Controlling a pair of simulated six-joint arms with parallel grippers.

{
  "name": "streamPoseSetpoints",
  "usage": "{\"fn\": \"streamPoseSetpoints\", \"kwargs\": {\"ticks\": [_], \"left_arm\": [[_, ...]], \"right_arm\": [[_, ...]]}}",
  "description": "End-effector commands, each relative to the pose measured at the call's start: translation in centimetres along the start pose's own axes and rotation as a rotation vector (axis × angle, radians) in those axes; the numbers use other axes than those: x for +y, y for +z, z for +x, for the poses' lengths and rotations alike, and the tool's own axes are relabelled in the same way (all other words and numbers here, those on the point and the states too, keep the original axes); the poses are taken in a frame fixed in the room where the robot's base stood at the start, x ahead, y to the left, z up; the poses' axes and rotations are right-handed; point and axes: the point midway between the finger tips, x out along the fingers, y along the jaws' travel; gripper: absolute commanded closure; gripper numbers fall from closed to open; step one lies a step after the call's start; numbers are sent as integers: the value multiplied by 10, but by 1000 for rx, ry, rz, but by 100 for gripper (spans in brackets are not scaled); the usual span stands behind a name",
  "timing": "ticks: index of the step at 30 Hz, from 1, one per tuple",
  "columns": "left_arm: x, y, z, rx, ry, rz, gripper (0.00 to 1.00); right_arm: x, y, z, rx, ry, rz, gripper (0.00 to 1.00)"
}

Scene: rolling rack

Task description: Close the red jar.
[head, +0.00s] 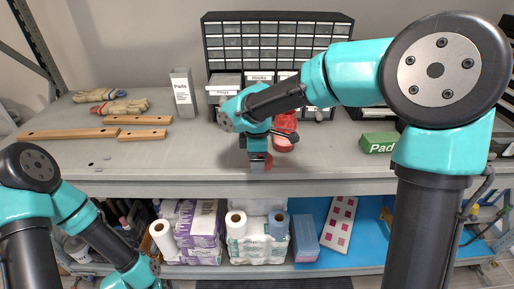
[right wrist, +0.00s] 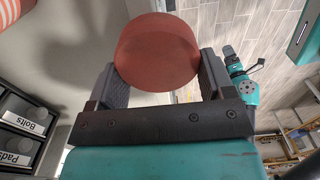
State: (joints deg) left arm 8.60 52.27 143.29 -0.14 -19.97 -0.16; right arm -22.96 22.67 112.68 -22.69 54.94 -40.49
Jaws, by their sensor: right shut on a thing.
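A red jar (head: 286,122) stands on the bench in the head view, just behind my right gripper, which partly hides it. I cannot tell from here whether its mouth is open. My right gripper (head: 260,163) points down near the bench's front edge. In the right wrist view my right gripper (right wrist: 158,85) is shut on a red round lid (right wrist: 158,50), one finger on each side of it. Only a little of the lid shows in the head view. My left arm shows at the lower left of the head view, with its gripper out of sight.
A drawer cabinet (head: 275,45) stands at the back. A Pads box (head: 183,95), gloves (head: 120,107) and wooden bars (head: 70,134) are at left. A green pad box (head: 379,143) is at right. Bare bench lies left of the gripper.

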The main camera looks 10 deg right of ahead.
Motion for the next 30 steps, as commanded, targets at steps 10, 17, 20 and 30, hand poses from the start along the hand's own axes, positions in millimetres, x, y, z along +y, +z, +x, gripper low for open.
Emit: {"fn": "streamPoseSetpoints", "kwargs": {"ticks": [10, 17, 20, 30], "left_arm": [[0, 0, 0, 0, 0, 0, 0], [0, 0, 0, 0, 0, 0, 0], [0, 0, 0, 0, 0, 0, 0], [0, 0, 0, 0, 0, 0, 0]], "right_arm": [[-69, -4, -7, 0, 0, -3, 47], [-79, -4, -7, -1, 0, 0, 47], [-79, -4, -7, 0, 0, 0, 47], [-79, -4, -7, 0, 0, 0, 47]]}}
